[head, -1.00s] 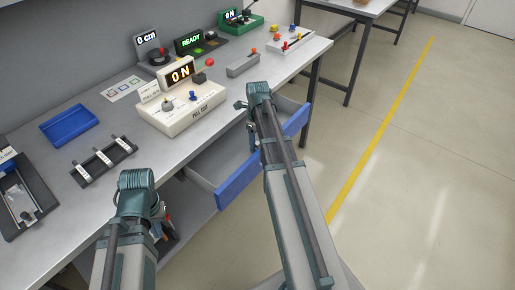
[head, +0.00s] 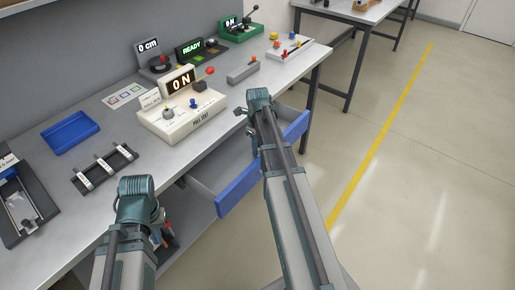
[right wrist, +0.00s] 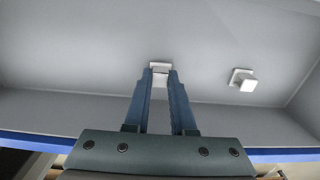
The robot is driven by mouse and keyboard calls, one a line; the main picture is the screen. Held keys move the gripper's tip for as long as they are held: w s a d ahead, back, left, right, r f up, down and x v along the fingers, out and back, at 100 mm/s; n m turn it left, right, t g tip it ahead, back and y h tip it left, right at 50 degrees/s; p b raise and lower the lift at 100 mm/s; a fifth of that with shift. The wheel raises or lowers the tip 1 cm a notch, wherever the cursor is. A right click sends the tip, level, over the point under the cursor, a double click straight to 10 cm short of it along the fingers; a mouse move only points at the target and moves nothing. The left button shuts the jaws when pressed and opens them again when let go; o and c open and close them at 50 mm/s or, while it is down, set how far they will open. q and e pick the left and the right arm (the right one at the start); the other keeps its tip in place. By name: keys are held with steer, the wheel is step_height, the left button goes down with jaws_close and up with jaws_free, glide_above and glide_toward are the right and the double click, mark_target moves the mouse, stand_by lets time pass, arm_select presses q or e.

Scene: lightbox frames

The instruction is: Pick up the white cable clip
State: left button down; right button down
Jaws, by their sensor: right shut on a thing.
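A white cable clip (right wrist: 160,67) is between the fingertips of my right gripper (right wrist: 160,76) in the right wrist view, inside the open drawer (right wrist: 60,112). The fingers are shut on it. A second white clip-like piece (right wrist: 243,80) lies on the drawer floor to the right, apart from the gripper. In the head view my right arm reaches over the blue-fronted drawer (head: 240,192), and the clips are hidden. My left gripper (head: 160,222) is at the bench's front edge, mostly hidden behind its wrist, with its fingers unclear.
The drawer's walls and blue front edge surround the right gripper. On the bench stand a white pull-test box (head: 188,118), a blue tray (head: 70,132), a black rack (head: 104,168) and several devices. Open floor (head: 400,200) lies to the right.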

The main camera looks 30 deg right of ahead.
step_height(320, 180, up, 9)
steer(key=p, duration=0.9)
steer(key=shift+r, duration=0.2)
